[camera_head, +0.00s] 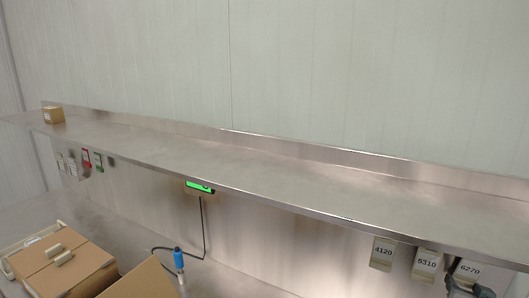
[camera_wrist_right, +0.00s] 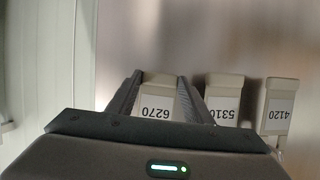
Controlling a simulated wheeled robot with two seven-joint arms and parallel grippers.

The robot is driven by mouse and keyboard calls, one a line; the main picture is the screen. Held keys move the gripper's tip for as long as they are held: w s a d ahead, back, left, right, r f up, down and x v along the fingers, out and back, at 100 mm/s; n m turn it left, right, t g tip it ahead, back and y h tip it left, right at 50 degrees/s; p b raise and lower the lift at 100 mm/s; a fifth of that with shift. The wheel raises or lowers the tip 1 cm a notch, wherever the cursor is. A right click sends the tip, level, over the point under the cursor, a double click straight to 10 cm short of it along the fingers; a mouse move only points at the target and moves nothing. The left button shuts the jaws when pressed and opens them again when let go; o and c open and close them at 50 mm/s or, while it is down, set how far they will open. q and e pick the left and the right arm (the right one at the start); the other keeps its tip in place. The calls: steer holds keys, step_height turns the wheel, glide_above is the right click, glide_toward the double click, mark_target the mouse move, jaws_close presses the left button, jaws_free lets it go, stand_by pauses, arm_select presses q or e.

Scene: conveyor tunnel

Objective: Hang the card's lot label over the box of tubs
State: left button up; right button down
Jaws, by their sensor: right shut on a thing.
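Three lot labels hang in a row under the front edge of the steel shelf at the right: 4120 (camera_head: 383,252), 5310 (camera_head: 426,264) and 6270 (camera_head: 469,269). My right gripper (camera_head: 470,288) is at the 6270 label in the bottom right corner. In the right wrist view its fingers (camera_wrist_right: 158,95) are shut on the 6270 label (camera_wrist_right: 157,105), with 5310 (camera_wrist_right: 224,102) and 4120 (camera_wrist_right: 279,106) beside it. No box with tubs showing and no readable card are in view. My left gripper is not in view.
Cartons (camera_head: 60,272) stand at the lower left. A blue-handled tool (camera_head: 178,259) on a cable is near them. A green display (camera_head: 199,186) is under the shelf.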

steer(key=shift+r, duration=0.3)
steer(key=shift+r, duration=0.3)
steer(key=shift+s, duration=0.1)
steer(key=s+a, duration=0.3)
steer(key=s, duration=0.2)
steer(key=shift+s, duration=0.25)
stand_by(0.9)
steer(key=shift+a, duration=0.1)
stand_by(0.7)
